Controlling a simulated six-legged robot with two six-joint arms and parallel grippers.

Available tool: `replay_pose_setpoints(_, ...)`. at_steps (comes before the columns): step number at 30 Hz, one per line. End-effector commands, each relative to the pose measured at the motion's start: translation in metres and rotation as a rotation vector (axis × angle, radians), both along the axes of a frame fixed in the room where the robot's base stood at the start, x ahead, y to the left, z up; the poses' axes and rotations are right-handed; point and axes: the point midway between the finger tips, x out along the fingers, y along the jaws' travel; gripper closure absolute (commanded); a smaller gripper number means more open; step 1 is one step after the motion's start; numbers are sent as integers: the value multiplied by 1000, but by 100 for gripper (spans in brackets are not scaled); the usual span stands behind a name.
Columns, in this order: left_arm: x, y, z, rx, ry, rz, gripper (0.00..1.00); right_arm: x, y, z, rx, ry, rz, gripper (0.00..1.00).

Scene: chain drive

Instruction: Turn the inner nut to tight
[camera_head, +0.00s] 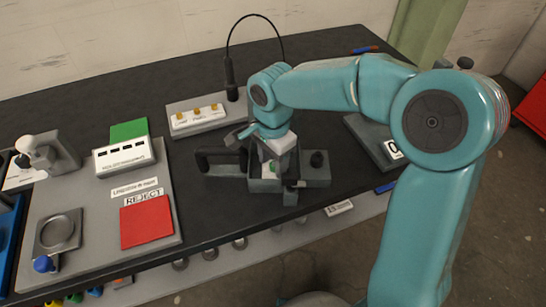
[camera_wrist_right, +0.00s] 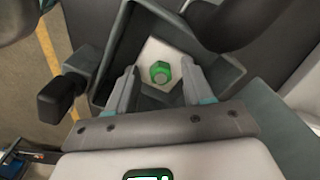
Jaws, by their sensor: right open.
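The inner nut (camera_wrist_right: 160,72) is a small green hexagonal nut with a round lighter centre. It sits on a pale plate inside a dark grey box-like fixture (camera_wrist_right: 225,72). In the head view the same fixture (camera_head: 318,172) stands near the table's front edge, mostly behind my right gripper (camera_head: 281,168). That gripper is open and points down into the fixture. In the wrist view its two fingers (camera_wrist_right: 160,76) stand on either side of the nut, with a gap on both sides. I cannot tell how far above the nut the fingertips are. My left gripper is not in view.
A panel with yellow knobs (camera_head: 207,117) lies behind. A grey board with a red REJECT pad (camera_head: 147,222) is at left. Bare black table lies between.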

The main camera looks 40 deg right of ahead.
Motion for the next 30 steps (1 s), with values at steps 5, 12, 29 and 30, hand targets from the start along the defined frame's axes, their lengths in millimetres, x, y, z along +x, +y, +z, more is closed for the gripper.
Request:
replay_pose_setpoints(5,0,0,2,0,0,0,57,0,0,14,0,-3,-1,49)
replay_pose_setpoints(12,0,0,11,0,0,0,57,1,0,75,1,-6,0,49)
replay_pose_setpoints(29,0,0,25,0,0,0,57,-1,0,164,0,0,0,49)
replay_pose_setpoints(30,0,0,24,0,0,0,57,-1,0,164,0,0,0,49)
